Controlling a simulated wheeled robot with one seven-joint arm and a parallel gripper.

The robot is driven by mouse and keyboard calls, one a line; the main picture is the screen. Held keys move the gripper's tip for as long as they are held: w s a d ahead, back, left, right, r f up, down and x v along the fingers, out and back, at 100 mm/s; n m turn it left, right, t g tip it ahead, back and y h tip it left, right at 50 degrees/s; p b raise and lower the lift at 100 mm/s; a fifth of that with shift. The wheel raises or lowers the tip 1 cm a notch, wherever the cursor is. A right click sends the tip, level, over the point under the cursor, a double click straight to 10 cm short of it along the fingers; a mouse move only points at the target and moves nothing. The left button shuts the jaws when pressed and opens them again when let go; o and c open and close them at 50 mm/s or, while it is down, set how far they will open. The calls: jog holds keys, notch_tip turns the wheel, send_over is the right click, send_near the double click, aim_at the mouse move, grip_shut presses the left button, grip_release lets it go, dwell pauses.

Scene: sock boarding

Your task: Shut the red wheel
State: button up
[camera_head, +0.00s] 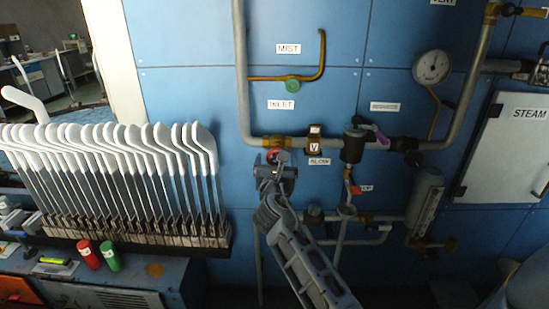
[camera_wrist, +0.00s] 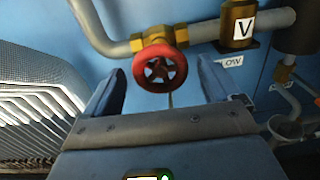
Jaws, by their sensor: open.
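The red wheel (camera_wrist: 160,68) is a small round handwheel with spokes on a brass valve body (camera_wrist: 152,38) on the grey pipe. In the wrist view it sits between and just beyond the two fingers of my gripper (camera_wrist: 160,92), with a visible gap on either side. In the head view only part of the red wheel (camera_head: 279,156) shows, below the pipe under the INLET label, behind my gripper (camera_head: 275,172). My gripper is open and holds nothing. I cannot tell from the frames how far the wheel is turned.
A brass block marked V (camera_head: 314,140) sits on the pipe right of the wheel. A dark filter (camera_head: 354,146) with a purple lever is to the right. A rack of white sock boards (camera_head: 130,170) stands left.

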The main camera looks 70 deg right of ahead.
jog(key=shift+x, duration=1)
jog(key=c, duration=1)
